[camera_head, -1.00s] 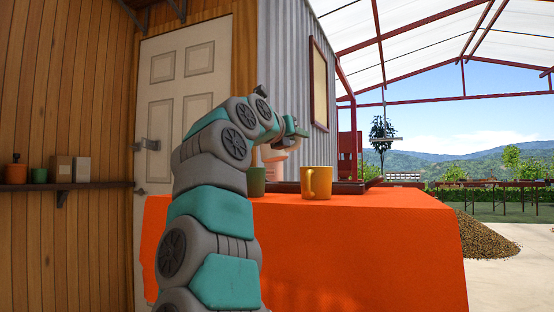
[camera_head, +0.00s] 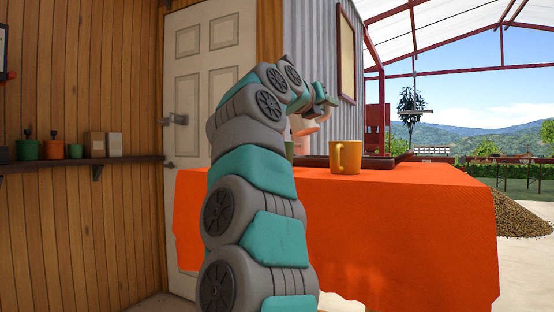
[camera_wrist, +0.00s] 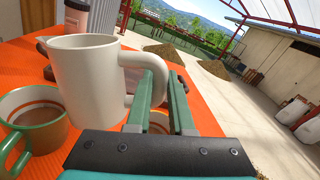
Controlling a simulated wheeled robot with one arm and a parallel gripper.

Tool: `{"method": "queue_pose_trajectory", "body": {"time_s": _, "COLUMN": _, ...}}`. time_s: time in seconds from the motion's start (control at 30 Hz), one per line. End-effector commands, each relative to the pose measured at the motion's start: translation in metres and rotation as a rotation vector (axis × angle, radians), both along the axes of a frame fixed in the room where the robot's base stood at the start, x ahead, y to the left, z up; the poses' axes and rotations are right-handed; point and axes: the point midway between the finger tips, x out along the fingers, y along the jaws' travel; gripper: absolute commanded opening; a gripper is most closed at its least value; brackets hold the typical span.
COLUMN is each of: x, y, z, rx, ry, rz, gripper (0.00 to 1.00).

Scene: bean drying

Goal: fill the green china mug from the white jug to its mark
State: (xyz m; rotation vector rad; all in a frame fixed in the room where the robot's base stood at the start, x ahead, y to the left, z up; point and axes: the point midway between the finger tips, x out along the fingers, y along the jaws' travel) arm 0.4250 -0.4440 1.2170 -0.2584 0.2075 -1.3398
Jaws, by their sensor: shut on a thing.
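The white jug (camera_wrist: 88,88) is upright or nearly so in the wrist view, and its handle is between the two green fingers of my gripper (camera_wrist: 160,88), which is shut on it. In the head view the jug (camera_head: 303,125) is partly hidden by my arm. The green china mug (camera_wrist: 33,118) stands at the left of the wrist view, left of and below the jug, with brown liquid inside below its rim. In the head view the green mug (camera_head: 289,148) is mostly behind my arm. No stream shows between jug and mug.
A yellow-orange mug (camera_head: 345,157) stands near the front edge of the orange-covered table (camera_head: 400,215). A dark tray (camera_head: 377,162) lies behind it. A dark-lidded container (camera_wrist: 75,20) stands beyond the jug. A wall shelf (camera_head: 130,160) holds pots at the left.

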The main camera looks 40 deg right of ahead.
Motion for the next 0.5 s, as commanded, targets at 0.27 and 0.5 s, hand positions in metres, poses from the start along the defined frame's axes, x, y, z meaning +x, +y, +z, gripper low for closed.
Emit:
{"method": "queue_pose_trajectory", "body": {"time_s": 0.27, "x": 0.0, "y": 0.0, "z": 0.011, "rx": -0.018, "ry": 0.081, "rz": 0.002, "gripper": 0.0}}
{"method": "queue_pose_trajectory", "body": {"time_s": 0.5, "x": 0.0, "y": 0.0, "z": 0.009, "rx": -0.024, "ry": 0.101, "rz": 0.0, "gripper": 0.0}}
